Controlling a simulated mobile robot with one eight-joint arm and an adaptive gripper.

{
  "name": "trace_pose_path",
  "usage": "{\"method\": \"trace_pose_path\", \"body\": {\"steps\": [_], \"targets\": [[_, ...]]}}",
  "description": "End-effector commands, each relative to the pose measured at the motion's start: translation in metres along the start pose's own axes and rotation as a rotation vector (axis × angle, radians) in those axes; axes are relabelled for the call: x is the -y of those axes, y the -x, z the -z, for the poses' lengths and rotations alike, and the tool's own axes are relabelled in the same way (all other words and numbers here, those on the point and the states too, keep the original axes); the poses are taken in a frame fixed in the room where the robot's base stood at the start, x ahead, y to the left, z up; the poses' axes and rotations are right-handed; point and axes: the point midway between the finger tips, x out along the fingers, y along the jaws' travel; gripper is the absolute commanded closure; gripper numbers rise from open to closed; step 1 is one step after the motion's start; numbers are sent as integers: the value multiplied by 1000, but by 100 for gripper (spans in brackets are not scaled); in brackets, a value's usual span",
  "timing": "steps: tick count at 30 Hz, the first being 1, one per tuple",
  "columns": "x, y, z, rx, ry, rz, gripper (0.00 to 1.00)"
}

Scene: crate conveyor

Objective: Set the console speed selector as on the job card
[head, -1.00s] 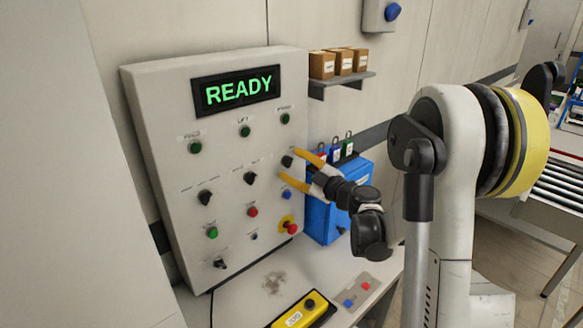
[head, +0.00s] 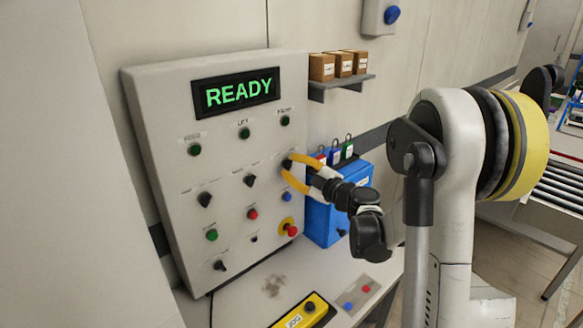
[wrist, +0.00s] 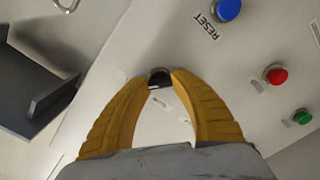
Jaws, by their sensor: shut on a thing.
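The console (head: 225,145) is a pale upright panel with a green READY display (head: 236,92). Its right-hand black selector knob (head: 286,164) sits in the upper selector row; its label is too small to read. My gripper (head: 288,166) has its yellow fingers shut on this knob. In the wrist view the fingertips (wrist: 159,79) pinch the black knob (wrist: 158,76) from both sides, and a small white mark shows on it. Two other black selectors (head: 250,180) (head: 205,198) are to the left. I cannot make out a job card.
A blue RESET button (wrist: 227,9) is close to the fingers. A red mushroom button (head: 291,230) on yellow is below. A blue box with padlocks (head: 340,205) stands right of the console. A shelf of cartons (head: 340,80) is above. A yellow jog pendant (head: 300,313) lies on the bench.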

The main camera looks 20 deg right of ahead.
Motion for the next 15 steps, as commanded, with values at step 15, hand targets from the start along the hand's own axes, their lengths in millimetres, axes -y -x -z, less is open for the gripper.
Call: {"method": "trace_pose_path", "body": {"steps": [15], "targets": [[1, 0, 0, 0, 455, 0, 100]]}}
